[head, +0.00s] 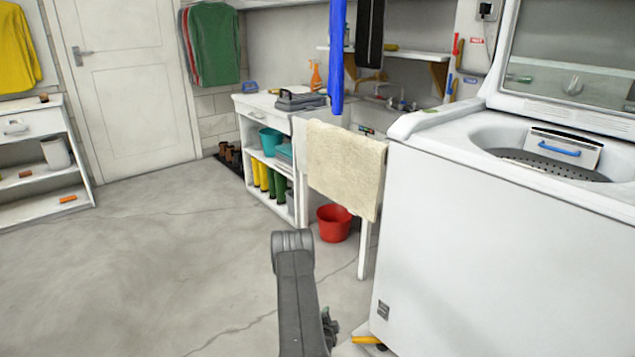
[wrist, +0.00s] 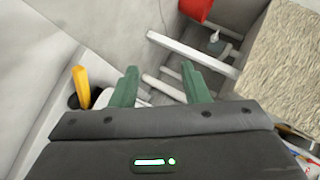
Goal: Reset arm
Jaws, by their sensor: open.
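My gripper (wrist: 160,88) shows in the wrist view with its two green fingers spread apart and nothing between them. Below the fingers lie the floor and white rails (wrist: 195,52). In the head view my arm rises from the bottom middle, over the concrete floor; the fingers cannot be made out there. No object is held.
A white top-loading washer (head: 480,240) with its lid up stands close on the right. A beige towel (head: 345,165) hangs beside it, with a red bucket (head: 333,222) below. A white shelf unit (head: 255,140) stands behind. The floor (head: 150,260) on the left is clear.

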